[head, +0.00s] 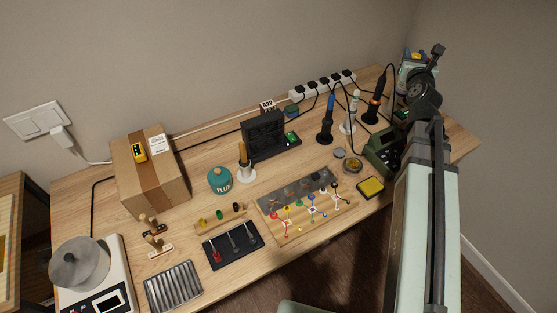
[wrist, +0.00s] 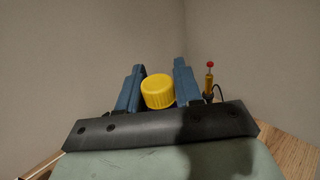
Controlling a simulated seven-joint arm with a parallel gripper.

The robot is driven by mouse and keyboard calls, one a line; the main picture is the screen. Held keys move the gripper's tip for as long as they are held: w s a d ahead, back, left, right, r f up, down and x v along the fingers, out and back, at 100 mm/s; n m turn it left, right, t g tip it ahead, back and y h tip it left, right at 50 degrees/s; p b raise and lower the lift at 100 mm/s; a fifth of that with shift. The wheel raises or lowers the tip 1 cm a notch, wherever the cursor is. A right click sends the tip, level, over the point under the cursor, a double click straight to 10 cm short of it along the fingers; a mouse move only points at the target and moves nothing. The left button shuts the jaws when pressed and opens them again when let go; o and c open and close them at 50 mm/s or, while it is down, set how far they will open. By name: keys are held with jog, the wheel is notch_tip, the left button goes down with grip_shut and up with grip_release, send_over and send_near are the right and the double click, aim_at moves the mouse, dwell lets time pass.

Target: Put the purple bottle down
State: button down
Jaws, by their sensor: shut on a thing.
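My gripper (wrist: 159,82) is shut, with its two blue fingers on either side of a bottle's yellow cap (wrist: 158,91) in the wrist view. The cap points up toward the wrist camera. In the head view my gripper (head: 416,56) is at the far right, over the right end of the wooden workbench (head: 325,215). My arm covers much of that area. I cannot tell whether the bottle touches the bench.
A red-tipped yellow tool (wrist: 209,78) is right of my gripper. A power strip (head: 322,84) runs along the wall.

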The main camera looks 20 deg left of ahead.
jog(key=d, duration=0.6)
jog(key=a+f+n+y, duration=0.1)
jog(key=a, duration=0.1)
jog(key=a+f+y, duration=0.1)
jog(key=a+f, duration=0.1)
jog(key=s+a+f+n+g+y, duration=0.1)
jog(key=a+f+y, duration=0.1)
jog(key=shift+a+n, duration=0.3)
jog(key=shift+a, duration=0.05)
jog(key=s+a+f+n+g+y, duration=0.2)
jog(key=s+a+n+g+y, duration=0.45)
jog(key=s+a+g, duration=0.35)
jog(key=s+a+f+n+g+y, duration=0.2)
jog(key=s+a+n+g+y, duration=0.55)
jog(key=a, duration=0.55)
notch_tip(320, 180, down, 10)
jog(key=s+h, duration=0.1)
jog(key=s, duration=0.1)
jog(key=shift+r+n, duration=0.15)
jog(key=shift+n, duration=0.15)
jog(key=shift+d+t, duration=0.1)
jog(key=shift+t, duration=0.15)
